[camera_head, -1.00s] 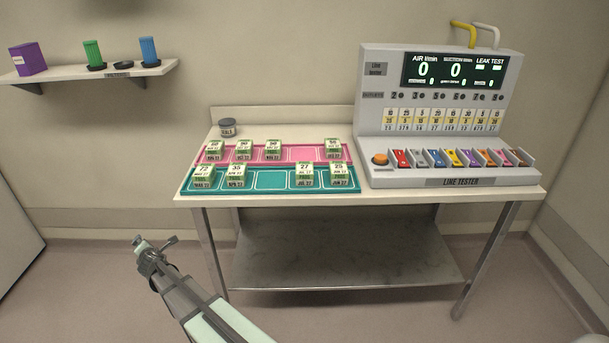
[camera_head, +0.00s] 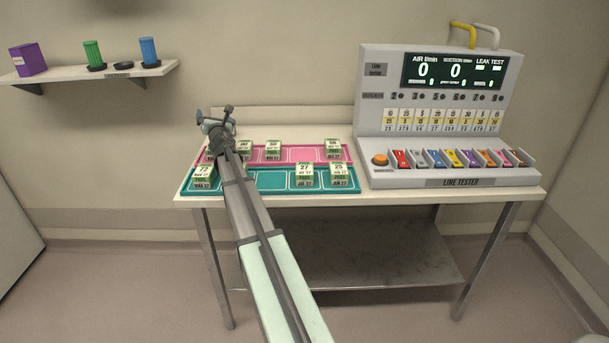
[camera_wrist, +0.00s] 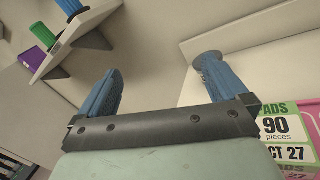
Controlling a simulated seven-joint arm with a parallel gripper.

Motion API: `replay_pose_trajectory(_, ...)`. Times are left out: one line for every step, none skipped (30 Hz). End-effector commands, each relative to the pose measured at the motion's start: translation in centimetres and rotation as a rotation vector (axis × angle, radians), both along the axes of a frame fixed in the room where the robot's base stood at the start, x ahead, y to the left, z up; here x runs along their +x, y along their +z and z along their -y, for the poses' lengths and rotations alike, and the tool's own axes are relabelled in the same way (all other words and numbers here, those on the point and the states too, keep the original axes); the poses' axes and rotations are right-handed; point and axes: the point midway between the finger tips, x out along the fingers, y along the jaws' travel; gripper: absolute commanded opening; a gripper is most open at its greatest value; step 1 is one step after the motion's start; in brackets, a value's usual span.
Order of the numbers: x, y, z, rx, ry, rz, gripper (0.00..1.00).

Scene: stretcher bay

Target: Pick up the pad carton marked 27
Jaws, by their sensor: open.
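The pad carton marked 27 (camera_head: 304,175) is a small green and white box. It stands on the teal mat (camera_head: 270,181), right of the mat's middle, with a carton marked 25 (camera_head: 338,175) to its right. My gripper (camera_head: 214,116) is open and empty, above the left end of the mats and well to the left of carton 27. Its two blue fingers (camera_wrist: 150,85) stand apart in the wrist view. A carton marked 90 (camera_wrist: 284,130) shows close by at the right of that view. Carton 27 is not seen there.
A pink mat (camera_head: 300,154) behind the teal one bears several cartons; my arm hides some at the left. The grey line tester (camera_head: 435,110) stands at the table's right. A wall shelf (camera_head: 90,73) at the left holds a purple box and cups. The table's front edge is clear.

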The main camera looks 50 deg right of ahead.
Motion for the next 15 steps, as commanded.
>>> replay_pose_trajectory(-1.1,0.5,2.8,0.042,-0.054,-0.004,1.0)
replay_pose_trajectory(-1.9,0.6,4.3,0.076,-0.088,-0.007,1.0)
replay_pose_trajectory(-2.8,0.5,6.2,0.127,-0.134,-0.014,1.0)
replay_pose_trajectory(-3.6,0.5,7.5,0.168,-0.167,-0.019,1.0)
replay_pose_trajectory(-4.4,0.3,8.9,0.212,-0.201,-0.024,1.0)
replay_pose_trajectory(-5.5,0.1,10.5,0.272,-0.245,-0.031,1.0)
replay_pose_trajectory(-6.4,-0.2,11.7,0.32,-0.28,-0.036,1.0)
replay_pose_trajectory(-7.3,-0.5,12.9,0.372,-0.314,-0.043,1.0)
replay_pose_trajectory(-8.6,-0.9,14.3,0.442,-0.36,-0.052,1.0)
replay_pose_trajectory(-9.7,-1.2,15.4,0.496,-0.394,-0.057,1.0)
replay_pose_trajectory(-10.7,-1.5,16.3,0.553,-0.427,-0.064,1.0)
replay_pose_trajectory(-12.1,-2.0,17.5,0.628,-0.47,-0.074,1.0)
replay_pose_trajectory(-13.1,-2.4,18.2,0.685,-0.5,-0.083,1.0)
replay_pose_trajectory(-14.2,-2.7,18.9,0.742,-0.531,-0.091,1.0)
replay_pose_trajectory(-15.5,-3.1,19.7,0.816,-0.569,-0.103,1.0)
